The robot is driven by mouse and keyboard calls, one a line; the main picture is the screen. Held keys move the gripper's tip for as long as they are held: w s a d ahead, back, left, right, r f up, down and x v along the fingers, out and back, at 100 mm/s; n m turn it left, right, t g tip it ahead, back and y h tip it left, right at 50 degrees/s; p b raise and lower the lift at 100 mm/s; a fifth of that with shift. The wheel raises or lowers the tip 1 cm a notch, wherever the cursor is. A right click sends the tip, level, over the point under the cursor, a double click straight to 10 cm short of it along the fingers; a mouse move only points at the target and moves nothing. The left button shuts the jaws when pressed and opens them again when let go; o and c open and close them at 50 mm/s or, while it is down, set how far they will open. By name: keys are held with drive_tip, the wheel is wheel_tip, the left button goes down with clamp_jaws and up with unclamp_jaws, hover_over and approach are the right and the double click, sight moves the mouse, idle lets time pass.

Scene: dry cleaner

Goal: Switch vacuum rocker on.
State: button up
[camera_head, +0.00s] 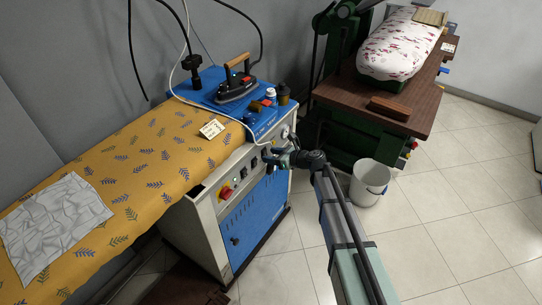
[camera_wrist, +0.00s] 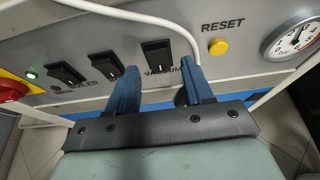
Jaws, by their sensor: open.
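The vacuum rocker (camera_wrist: 157,53) is a black switch on the grey control panel, above its partly hidden "VACUUM" label. I cannot tell its position for sure. My gripper (camera_wrist: 161,68) has two blue fingers, spread apart with nothing between them. In the wrist view the rocker appears in the gap between the fingertips, slightly above them. I cannot tell whether a finger touches the panel. In the head view my gripper (camera_head: 270,157) is at the front panel of the blue and white ironing unit (camera_head: 205,218), and it hides part of the panel.
Left of the vacuum rocker are another black rocker (camera_wrist: 106,64), the boiler rocker (camera_wrist: 66,73), a lit green lamp (camera_wrist: 32,73) and a red knob (camera_wrist: 12,90). Right are the yellow reset button (camera_wrist: 218,47) and a gauge (camera_wrist: 293,38). A white cable (camera_wrist: 135,17) crosses the panel.

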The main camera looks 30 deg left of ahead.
drive_tip(key=shift+a+f, duration=0.15)
drive_tip(key=shift+a, duration=0.25)
